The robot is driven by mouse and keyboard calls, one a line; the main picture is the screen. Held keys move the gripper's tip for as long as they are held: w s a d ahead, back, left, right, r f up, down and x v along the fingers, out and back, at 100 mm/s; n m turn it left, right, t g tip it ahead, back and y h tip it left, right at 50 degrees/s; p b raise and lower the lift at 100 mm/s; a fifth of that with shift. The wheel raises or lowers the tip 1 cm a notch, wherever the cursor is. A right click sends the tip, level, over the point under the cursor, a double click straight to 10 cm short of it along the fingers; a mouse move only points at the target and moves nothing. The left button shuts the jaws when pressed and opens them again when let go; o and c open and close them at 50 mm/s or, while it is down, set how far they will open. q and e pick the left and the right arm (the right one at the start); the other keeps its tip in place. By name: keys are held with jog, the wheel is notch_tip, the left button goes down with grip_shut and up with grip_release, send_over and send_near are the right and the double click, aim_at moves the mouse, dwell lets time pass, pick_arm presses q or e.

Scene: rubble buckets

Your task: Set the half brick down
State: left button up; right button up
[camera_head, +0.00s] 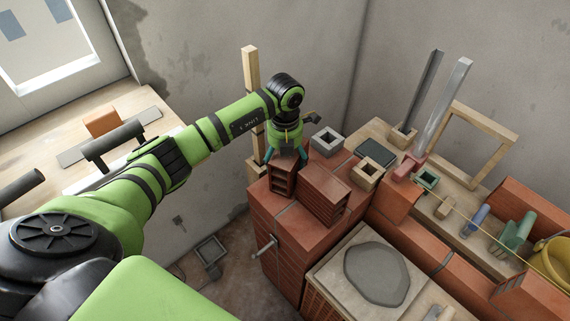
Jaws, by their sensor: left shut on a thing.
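My left gripper (286,154) points down with its fingers shut on the half brick (283,181), a red piece with holes in its side. The half brick is upright at the left end of the top of the red brick pile (283,215). It looks to be at the level of that top, but I cannot tell whether it bears on it. A larger red brick with holes (325,194) stands close to its right. The gripper hides the half brick's upper part. My right gripper is not in view.
A grey square block (327,141) and a wooden one (368,173) stand behind. A mortar board (322,272) with grey mortar (376,274) lies in front. A bench at the right holds tools and a yellow bucket (553,258). An orange brick (102,122) lies on the left table.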

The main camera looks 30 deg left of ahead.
pick_arm(q)
jog(key=shift+w, duration=0.1)
jog(key=shift+f, duration=0.1)
jog(key=o, duration=1.6)
jog(key=shift+f, duration=0.1)
notch_tip(320, 180, up, 12)
jog(key=p, duration=0.9)
jog(key=shift+r, duration=0.25)
jog(key=shift+f, duration=0.1)
